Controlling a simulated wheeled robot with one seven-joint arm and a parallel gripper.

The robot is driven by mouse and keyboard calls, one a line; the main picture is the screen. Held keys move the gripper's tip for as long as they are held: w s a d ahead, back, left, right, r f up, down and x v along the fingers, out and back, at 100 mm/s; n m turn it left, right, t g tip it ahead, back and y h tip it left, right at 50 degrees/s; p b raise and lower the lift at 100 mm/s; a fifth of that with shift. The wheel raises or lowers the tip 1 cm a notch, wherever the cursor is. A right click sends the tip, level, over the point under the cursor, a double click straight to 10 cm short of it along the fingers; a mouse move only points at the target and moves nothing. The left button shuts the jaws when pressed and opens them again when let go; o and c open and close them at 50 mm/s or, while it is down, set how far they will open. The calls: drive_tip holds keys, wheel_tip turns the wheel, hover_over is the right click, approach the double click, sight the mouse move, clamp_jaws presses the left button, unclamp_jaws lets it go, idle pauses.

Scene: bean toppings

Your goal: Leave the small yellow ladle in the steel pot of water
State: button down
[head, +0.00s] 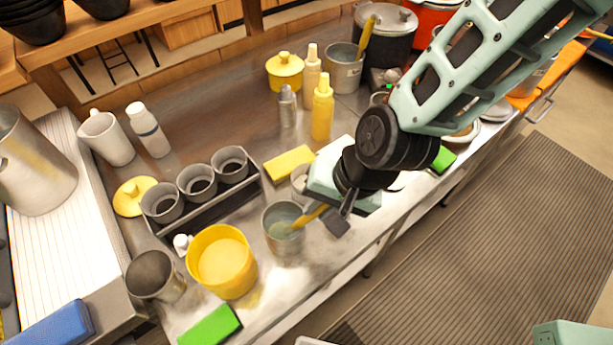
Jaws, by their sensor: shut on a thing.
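The steel pot of water (285,246) stands near the front edge of the steel counter. The small yellow ladle (309,216) leans over the pot's right rim, its lower end inside the pot and its handle rising to the right. I cannot tell whether it touches the pot's bottom. My gripper (338,220) is just right of the pot, shut on the upper end of the ladle's handle. My gripper's fingers and palm hide the handle's tip.
A yellow tub (222,285) stands just left of the pot. A rack with three grey cups (197,183) is behind it, and a steel cup (153,277) is at the left. A green sponge (210,326) lies in front. Yellow and white bottles stand farther back.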

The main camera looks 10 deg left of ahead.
drive_tip(key=c, duration=1.3)
unclamp_jaws()
drive_tip(key=shift+o, duration=0.2)
drive_tip(key=b+v, duration=0.1)
drive_tip(key=v, duration=1.6)
drive_tip(key=shift+d+r+b, duration=0.2)
drive_tip(key=shift+b, duration=0.1)
drive_tip(key=shift+s, duration=0.1)
drive_tip(key=s+d+f+n+h+b, duration=0.1)
drive_tip(key=s+d+f+n+h, duration=0.1)
drive_tip(key=d, duration=0.4)
drive_tip(key=s+d+f+n+h+b, duration=0.1)
drive_tip(key=s+d+f+n+h, duration=0.1)
drive_tip(key=s+d+n, duration=0.2)
drive_tip(key=shift+d+n, duration=0.5)
drive_tip(key=shift+d, duration=0.65)
